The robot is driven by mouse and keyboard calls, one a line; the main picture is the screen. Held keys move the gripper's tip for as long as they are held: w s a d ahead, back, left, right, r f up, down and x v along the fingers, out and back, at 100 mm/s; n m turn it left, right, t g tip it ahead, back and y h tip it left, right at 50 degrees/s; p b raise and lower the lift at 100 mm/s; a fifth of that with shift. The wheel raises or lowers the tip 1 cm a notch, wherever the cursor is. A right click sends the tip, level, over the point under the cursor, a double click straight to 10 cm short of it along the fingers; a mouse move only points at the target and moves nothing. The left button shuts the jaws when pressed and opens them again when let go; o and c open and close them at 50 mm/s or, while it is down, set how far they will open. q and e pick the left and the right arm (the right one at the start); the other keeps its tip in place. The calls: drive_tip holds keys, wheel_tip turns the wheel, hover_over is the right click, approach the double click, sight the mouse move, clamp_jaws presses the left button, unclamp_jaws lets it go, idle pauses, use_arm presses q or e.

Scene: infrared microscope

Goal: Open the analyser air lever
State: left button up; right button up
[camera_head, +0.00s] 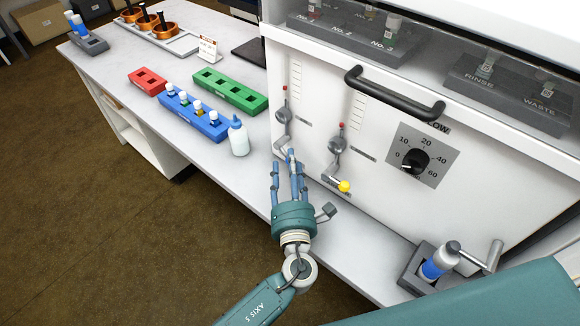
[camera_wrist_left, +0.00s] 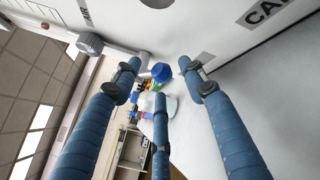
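The white instrument front (camera_head: 375,215) carries two levers below flow scales; their labels are too small to read. The left lever (camera_head: 284,116) is a grey valve with a red tip on top; my fingers cover its lower end. In the left wrist view, a blue knob (camera_wrist_left: 161,72) on a grey rod lies between the open fingertips (camera_wrist_left: 158,77); contact cannot be told. My right gripper is out of view.
A black handle (camera_head: 395,95) and a flow dial (camera_head: 414,162) project from the panel. On the bench, a white bottle (camera_head: 239,139), a blue rack (camera_head: 190,112) and a green rack (camera_head: 230,91) stand left. A grey vial holder (camera_head: 412,272) sits at lower right.

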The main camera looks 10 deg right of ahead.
use_arm(q)
drive_tip(key=shift+s+d, duration=0.1)
drive_tip(key=shift+s, duration=0.2)
drive_tip(key=s, duration=0.3)
drive_tip(key=s+a, duration=0.1)
drive_tip(key=s, duration=0.3)
drive_tip(key=s+a, duration=0.1)
drive_tip(key=s, duration=0.3)
drive_tip(key=shift+s+f, duration=0.2)
